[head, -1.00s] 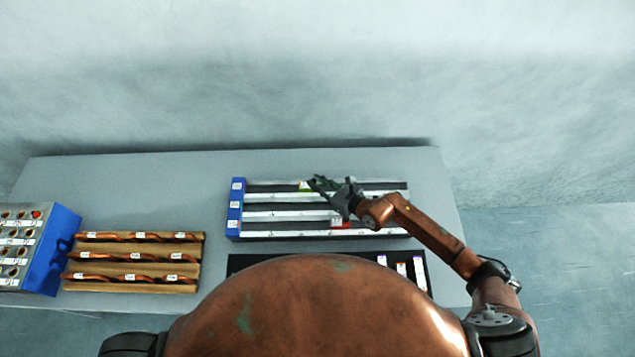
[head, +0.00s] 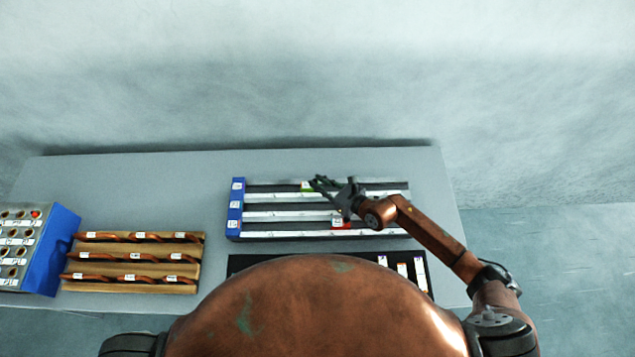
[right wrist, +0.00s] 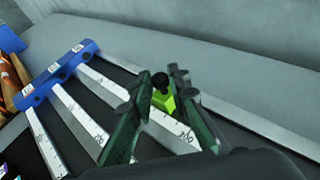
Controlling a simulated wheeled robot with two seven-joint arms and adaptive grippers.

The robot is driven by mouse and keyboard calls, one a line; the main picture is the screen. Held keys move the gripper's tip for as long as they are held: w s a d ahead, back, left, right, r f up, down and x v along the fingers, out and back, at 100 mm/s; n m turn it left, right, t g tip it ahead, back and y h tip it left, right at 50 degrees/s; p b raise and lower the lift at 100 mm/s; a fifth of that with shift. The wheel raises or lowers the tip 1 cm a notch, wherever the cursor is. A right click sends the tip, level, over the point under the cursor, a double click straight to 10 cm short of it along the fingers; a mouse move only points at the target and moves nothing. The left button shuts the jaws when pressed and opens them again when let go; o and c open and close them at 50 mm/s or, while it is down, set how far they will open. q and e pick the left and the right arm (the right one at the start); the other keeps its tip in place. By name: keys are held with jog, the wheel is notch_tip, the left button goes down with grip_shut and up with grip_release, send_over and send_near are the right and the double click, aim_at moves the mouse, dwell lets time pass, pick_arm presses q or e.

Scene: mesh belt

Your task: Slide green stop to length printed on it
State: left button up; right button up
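The green stop (head: 306,186) sits on the rearmost rail of the blue-ended rack (head: 237,209), left of the rail's middle. In the right wrist view the green stop (right wrist: 167,101) has a black knob on top. My right gripper (head: 318,183) is just right of the stop in the head view. In the right wrist view its two green-black fingers (right wrist: 160,100) stand apart on either side of the stop; firm contact is not visible. The number on the stop cannot be read. A scale mark like 300 shows on the rail. My left gripper is out of view.
A red stop (head: 340,224) sits on a nearer rail. A wooden rack with twisted copper pieces (head: 198,262) and a blue-sided holed box (head: 62,240) stand at left. A black tray (head: 426,270) lies in front, partly hidden by my body. Table behind the rails is clear.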

jog(key=o, duration=0.4)
jog(key=shift+d, duration=0.3)
jog(key=shift+a, duration=0.1)
jog(key=v, duration=1.2)
jog(key=shift+f, duration=0.15)
